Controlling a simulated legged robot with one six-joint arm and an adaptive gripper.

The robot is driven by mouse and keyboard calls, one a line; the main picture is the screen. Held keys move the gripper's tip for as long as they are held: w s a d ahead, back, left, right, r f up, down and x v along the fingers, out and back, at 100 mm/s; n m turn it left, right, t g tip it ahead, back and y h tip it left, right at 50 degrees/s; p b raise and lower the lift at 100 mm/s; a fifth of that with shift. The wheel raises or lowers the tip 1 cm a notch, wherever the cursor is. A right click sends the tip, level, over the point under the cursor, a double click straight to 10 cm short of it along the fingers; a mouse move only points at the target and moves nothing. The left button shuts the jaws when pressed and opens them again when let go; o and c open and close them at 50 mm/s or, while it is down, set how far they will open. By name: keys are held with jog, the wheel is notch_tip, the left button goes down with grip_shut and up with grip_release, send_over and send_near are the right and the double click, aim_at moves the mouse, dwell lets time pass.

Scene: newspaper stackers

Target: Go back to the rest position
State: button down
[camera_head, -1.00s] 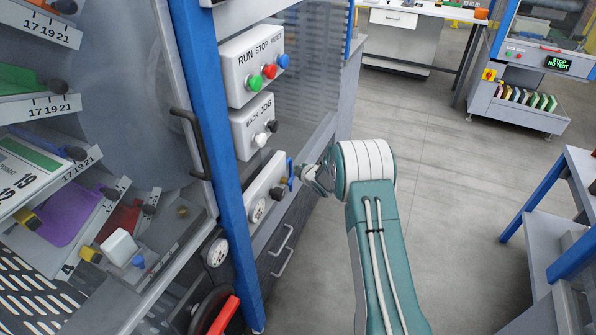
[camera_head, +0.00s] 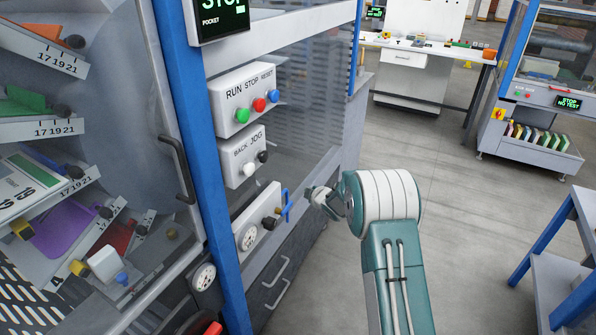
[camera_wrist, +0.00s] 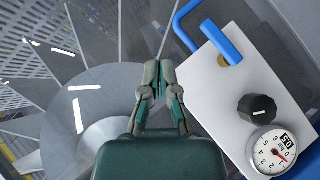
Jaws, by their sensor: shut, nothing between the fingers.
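My gripper (camera_wrist: 158,85) is shut and empty in the wrist view, its two fingertips together. To its right in that view is a white panel (camera_wrist: 235,85) with a blue handle (camera_wrist: 220,42), a black knob (camera_wrist: 257,108) and a round gauge (camera_wrist: 280,152). In the head view my gripper (camera_head: 315,197) is small and partly hidden by my wrist. It is just right of the blue handle (camera_head: 286,206) on the stacker's lower panel, with a small gap showing between them.
The stacker's blue post (camera_head: 195,150) and panels of buttons (camera_head: 245,98) stand to the left. A grey floor (camera_head: 450,210) lies open to the right. A bench (camera_head: 425,52) and another machine (camera_head: 530,140) stand farther back. A blue-legged table (camera_head: 560,240) is at the right edge.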

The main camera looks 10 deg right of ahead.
jog(key=s+d+r+m+g+h, duration=0.1)
jog(key=s+d+r+m+h, duration=0.2)
jog(key=s+r, duration=0.7)
jog(key=s+d+r+m+g+h, duration=0.1)
jog(key=s+d+r+m+h, duration=0.1)
jog(key=s+r+m, duration=0.65)
jog(key=s+a+r+m+g, duration=0.2)
jog(key=s, duration=1.4)
jog(key=s+a+r+m+g+y, duration=0.1)
jog(key=s+r+m+g, duration=0.1)
jog(key=s, duration=1.3)
jog(key=shift+s+a+g, duration=0.4)
